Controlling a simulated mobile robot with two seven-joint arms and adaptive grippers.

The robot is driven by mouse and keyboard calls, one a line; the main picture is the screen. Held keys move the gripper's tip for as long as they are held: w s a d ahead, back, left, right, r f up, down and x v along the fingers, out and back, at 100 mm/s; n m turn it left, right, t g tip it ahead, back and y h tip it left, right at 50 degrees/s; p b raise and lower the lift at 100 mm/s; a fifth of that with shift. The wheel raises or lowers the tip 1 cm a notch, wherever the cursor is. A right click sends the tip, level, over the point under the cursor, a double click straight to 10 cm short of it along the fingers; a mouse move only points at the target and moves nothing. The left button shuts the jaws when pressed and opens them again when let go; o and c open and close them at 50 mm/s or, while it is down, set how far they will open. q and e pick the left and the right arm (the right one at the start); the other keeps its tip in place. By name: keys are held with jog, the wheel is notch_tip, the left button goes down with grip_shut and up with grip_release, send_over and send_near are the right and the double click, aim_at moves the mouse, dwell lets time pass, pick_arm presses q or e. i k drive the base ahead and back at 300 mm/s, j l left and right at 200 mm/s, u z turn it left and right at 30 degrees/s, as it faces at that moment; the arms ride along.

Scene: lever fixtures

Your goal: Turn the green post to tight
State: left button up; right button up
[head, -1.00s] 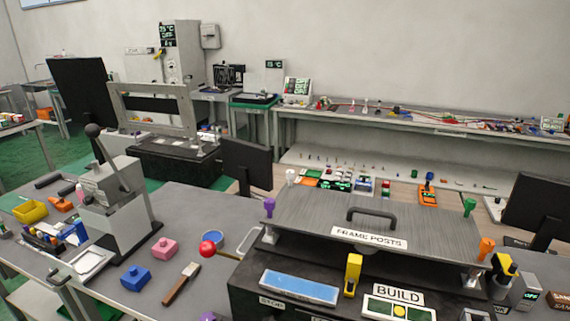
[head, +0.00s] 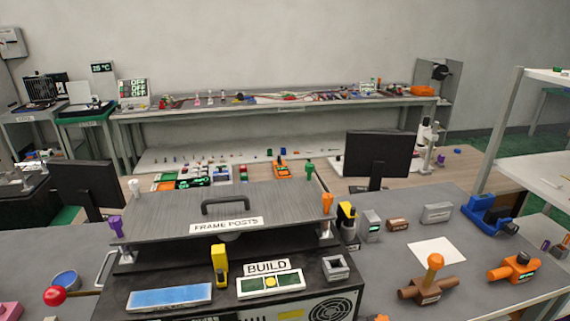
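The green post (head: 309,169) stands upright at the far right corner of the grey frame-posts plate (head: 265,204) in the head view. An orange post (head: 327,203) stands at the near right corner, a purple post (head: 116,226) at the near left and a white post (head: 135,187) at the far left. The plate has a dark handle and a FRAME POSTS label. Any tight marking by the green post is too small to read. Neither of my grippers shows.
A BUILD machine (head: 300,300) with a yellow lever (head: 219,266) sits in front of the plate. A monitor (head: 377,154) stands behind right and another (head: 86,188) at left. Orange valve-like fixtures (head: 514,268) and a white sheet (head: 436,252) lie on the right table.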

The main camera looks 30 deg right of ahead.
aim_at(309, 167)
jog(key=l+z, duration=0.1)
jog(key=z, duration=0.85)
jog(key=l+z, duration=0.15)
jog(key=z, duration=0.8)
jog(key=i+l+z, duration=0.1)
jog(key=z, duration=0.35)
jog(key=i+l+z, duration=0.1)
jog(key=i+l, duration=0.1)
jog(key=i, duration=0.05)
